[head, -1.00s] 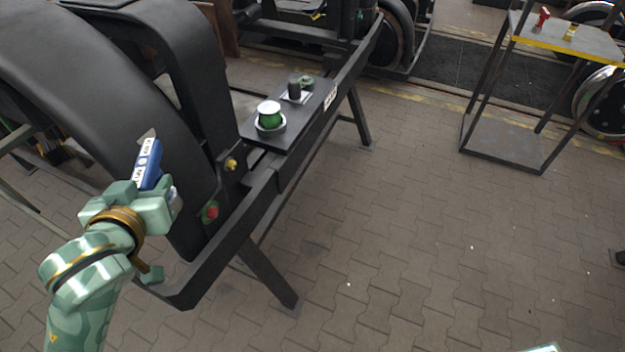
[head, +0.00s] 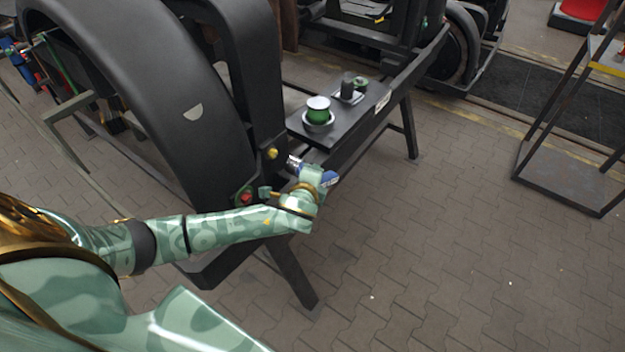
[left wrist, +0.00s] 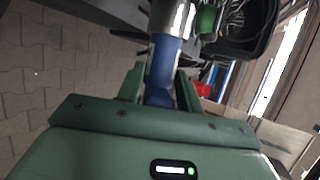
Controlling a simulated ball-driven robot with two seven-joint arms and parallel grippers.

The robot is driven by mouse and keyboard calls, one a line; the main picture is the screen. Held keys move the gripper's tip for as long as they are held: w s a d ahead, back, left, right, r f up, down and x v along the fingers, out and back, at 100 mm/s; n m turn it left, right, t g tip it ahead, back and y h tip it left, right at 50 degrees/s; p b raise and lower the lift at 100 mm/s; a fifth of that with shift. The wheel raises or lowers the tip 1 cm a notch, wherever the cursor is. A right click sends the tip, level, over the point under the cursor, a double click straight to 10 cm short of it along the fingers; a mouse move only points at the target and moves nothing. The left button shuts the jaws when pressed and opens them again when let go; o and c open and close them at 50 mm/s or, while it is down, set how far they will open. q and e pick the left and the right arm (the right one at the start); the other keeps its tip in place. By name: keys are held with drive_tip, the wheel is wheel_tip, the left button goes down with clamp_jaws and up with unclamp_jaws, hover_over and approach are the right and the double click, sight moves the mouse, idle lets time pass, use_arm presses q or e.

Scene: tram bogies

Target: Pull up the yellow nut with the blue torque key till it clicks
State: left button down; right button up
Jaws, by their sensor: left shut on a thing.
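The yellow nut (head: 272,153) sits on the dark bogie frame, below the big black wheel arch. My left gripper (head: 312,176) is right of and slightly below it, shut on the blue torque key (head: 330,178). The key's silvery end (head: 293,161) points up-left towards the nut, with a small gap between them in the picture; how far apart they are in depth I cannot tell. In the left wrist view the key's blue handle (left wrist: 165,62) runs between the fingers, its metal head (left wrist: 172,16) beyond. The nut is not identifiable there. My right gripper is not in view.
A red knob (head: 246,198) is on the frame, left of my gripper. A dark shelf (head: 330,133) behind holds a green-and-white round part (head: 318,110) and small dark parts. A metal stand (head: 565,185) is at right. The paved floor in front is clear.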

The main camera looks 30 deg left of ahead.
sight(290, 166)
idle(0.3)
use_arm(q)
drive_tip(key=shift+r, duration=0.1)
drive_tip(key=shift+w+a+p, duration=0.15)
drive_tip(key=shift+a+p, duration=0.25)
drive_tip(key=shift+a, duration=1.3)
drive_tip(key=shift+w+a+p, duration=0.1)
drive_tip(key=shift+a+p, duration=0.3)
drive_tip(key=shift+a, duration=1.3)
